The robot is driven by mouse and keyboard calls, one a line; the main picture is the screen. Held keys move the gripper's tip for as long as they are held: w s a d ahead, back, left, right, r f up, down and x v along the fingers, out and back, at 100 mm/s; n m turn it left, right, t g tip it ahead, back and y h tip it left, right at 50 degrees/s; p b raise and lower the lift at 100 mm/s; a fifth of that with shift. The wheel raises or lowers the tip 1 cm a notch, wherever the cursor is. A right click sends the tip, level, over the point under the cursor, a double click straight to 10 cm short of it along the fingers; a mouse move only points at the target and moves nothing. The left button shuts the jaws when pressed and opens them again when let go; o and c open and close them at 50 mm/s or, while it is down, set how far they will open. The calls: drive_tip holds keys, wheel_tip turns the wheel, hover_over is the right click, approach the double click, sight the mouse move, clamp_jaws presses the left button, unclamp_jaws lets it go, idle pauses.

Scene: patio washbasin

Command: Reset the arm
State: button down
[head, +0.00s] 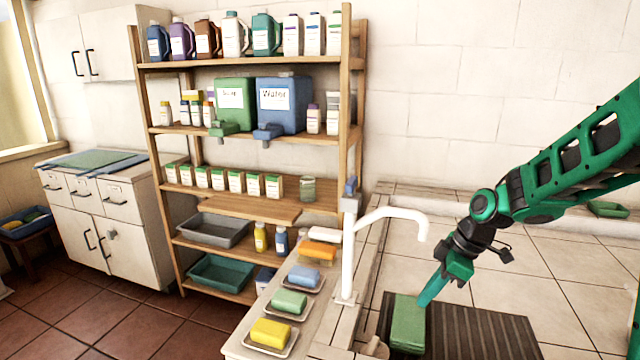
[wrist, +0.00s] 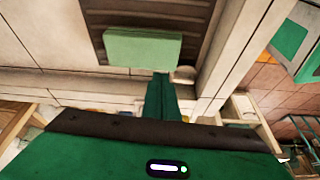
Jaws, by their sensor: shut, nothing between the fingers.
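My arm comes in from the right in the head view, bent downward at the wrist. My gripper (head: 424,301) is shut and empty, its fingers pointing down at the basin area. The shut fingers also show in the wrist view (wrist: 160,78). A green block (head: 408,325) stands on the dark ribbed mat (head: 490,335), right by the fingertips; it also shows in the wrist view (wrist: 143,48). I cannot tell whether the fingertips touch it.
A white tap (head: 349,250) rises left of the gripper. Soap dishes with yellow (head: 270,332), green (head: 289,301) and blue (head: 304,276) bars line the ledge. A wooden shelf (head: 240,205) with bottles and dispensers stands behind. The tiled surface (head: 545,265) right of the mat is mostly clear.

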drive_tip(key=s+d+r+m+h, duration=0.1)
drive_tip(key=s+d+m, duration=0.4)
drive_tip(key=s, duration=0.5)
drive_tip(key=s+d+r+m+g+h, duration=0.1)
drive_tip(key=s+d+r+m, duration=0.2)
drive_tip(key=s+d+m, duration=0.2)
drive_tip(key=s+d+r+m+h, duration=0.1)
drive_tip(key=s+d+r+m, duration=0.1)
drive_tip(key=s+d+m, duration=0.4)
drive_tip(key=s+m, duration=0.4)
drive_tip(key=s, duration=0.5)
drive_tip(key=shift+s+r+h, duration=0.2)
drive_tip(key=shift+h, duration=0.2)
drive_tip(key=shift+w+f+g, duration=0.25)
drive_tip(key=shift+w+g, duration=0.05)
drive_tip(key=shift+w, duration=0.3)
